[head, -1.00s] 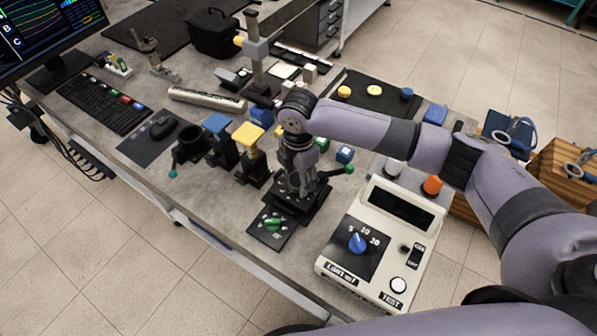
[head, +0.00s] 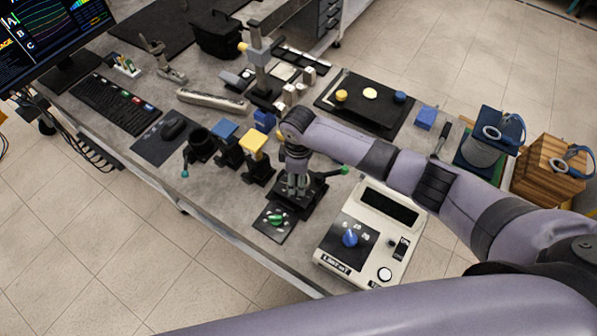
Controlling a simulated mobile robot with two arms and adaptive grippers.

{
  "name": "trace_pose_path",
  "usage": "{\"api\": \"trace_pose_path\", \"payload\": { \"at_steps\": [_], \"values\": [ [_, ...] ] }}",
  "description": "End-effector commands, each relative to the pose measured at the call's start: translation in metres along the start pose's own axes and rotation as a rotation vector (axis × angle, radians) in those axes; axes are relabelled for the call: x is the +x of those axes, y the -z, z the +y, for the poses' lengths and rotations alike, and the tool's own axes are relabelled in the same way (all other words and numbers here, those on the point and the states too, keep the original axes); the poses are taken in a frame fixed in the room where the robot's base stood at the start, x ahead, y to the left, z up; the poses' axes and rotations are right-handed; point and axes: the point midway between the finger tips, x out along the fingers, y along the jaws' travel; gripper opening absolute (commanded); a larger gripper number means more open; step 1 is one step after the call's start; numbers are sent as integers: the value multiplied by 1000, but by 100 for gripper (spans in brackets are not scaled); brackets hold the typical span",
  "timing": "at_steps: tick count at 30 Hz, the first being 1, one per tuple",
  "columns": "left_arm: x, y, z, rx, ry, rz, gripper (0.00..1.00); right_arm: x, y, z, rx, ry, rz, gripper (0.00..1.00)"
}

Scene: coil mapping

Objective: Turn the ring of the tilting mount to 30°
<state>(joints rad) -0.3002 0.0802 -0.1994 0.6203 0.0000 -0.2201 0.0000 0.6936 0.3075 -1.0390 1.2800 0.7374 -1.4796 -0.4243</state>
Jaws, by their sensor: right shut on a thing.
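The tilting mount (head: 312,199) is a black stepped block near the table's front edge, with a green-tipped lever (head: 345,171) out to its right. A dark plate (head: 262,223) with a green knob and pale marks lies in front of it. My right gripper (head: 294,188) points down onto the mount and is shut on its ring. The gripper and wrist cover the ring, so its angle and any scale marks cannot be read. My left gripper is not in view.
A white box (head: 352,268) with a blue dial stands close right of the mount. Yellow-topped (head: 254,142) and blue-topped (head: 226,131) stands and a black cup holder (head: 199,142) are to its left. My right forearm crosses above the table's right part.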

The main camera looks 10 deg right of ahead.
Motion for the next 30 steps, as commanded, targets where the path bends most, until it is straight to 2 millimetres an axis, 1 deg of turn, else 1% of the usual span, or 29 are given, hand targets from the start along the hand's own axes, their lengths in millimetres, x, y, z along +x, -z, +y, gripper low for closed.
{"api": "trace_pose_path", "payload": {
  "at_steps": [1, 6, 23, 24, 30],
  "values": [
    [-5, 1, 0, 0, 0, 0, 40, -3, 0, 0, 20, 0, 0, 23],
    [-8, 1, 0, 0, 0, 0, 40, -1, 0, 0, 72, 0, 1, 23],
    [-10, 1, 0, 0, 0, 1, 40, -1, 1, 1, 96, -3, 2, 23],
    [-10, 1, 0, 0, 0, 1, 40, -1, 1, 1, 96, -3, 2, 53],
    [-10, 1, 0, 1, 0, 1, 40, 0, 0, 1, 95, -2, 1, 66]
  ]
}}
